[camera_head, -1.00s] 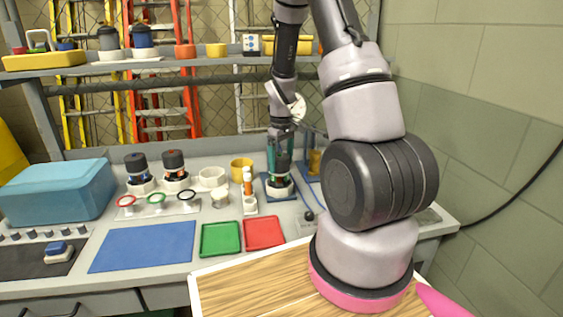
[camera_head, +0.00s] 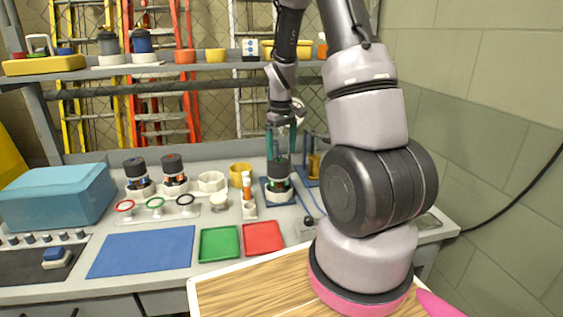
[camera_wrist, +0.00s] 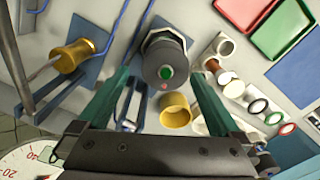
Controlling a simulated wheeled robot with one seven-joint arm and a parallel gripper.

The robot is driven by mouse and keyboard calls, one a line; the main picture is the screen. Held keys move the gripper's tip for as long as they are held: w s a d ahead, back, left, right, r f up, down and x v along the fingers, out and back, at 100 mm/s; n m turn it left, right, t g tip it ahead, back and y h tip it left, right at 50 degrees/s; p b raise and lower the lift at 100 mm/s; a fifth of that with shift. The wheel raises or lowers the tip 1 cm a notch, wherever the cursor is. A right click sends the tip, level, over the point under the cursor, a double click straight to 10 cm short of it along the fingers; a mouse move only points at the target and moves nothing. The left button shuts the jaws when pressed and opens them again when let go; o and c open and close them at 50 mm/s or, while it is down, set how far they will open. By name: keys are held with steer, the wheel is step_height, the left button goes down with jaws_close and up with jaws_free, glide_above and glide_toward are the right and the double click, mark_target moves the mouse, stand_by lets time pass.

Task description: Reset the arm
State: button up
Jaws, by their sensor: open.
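My gripper (camera_head: 281,146) is above the right part of the workbench with its two green fingers pointing down. In the wrist view my gripper (camera_wrist: 160,95) has its fingers spread wide apart with nothing between them touching. A dark thruster-like cylinder (camera_head: 279,176) stands upright in a white nut-shaped base on a blue pad, just below the fingertips. In the wrist view its round dark top (camera_wrist: 166,62) with a green centre shows ahead of the fingers, and no contact is visible.
A yellow cup (camera_head: 240,173), an orange-and-white bottle (camera_head: 247,190) and two dark-capped cylinders (camera_head: 174,172) stand to the left. Green (camera_head: 219,243) and red (camera_head: 263,238) trays lie in front. A shelf (camera_head: 180,68) runs behind the arm. A yellow-handled tool (camera_wrist: 72,56) is near the gripper.

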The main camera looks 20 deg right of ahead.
step_height(320, 180, up, 5)
steer(key=s+a+r+m+t+y, duration=0.1)
steer(key=s+a+r+m+t, duration=0.1)
steer(key=s+r, duration=0.35)
steer(key=s+a+r+m+t, duration=0.1)
steer(key=s+a+r, duration=0.1)
steer(key=r, duration=0.7)
steer(key=s+a+r+m+t, duration=0.2)
steer(key=s+r, duration=0.2)
steer(key=s, duration=0.3)
steer(key=s+a+r+m+t+y, duration=0.1)
steer(key=s+a+r+m+t, duration=0.1)
steer(key=s, duration=0.5)
step_height(320, 180, up, 2)
steer(key=shift+a, duration=0.55)
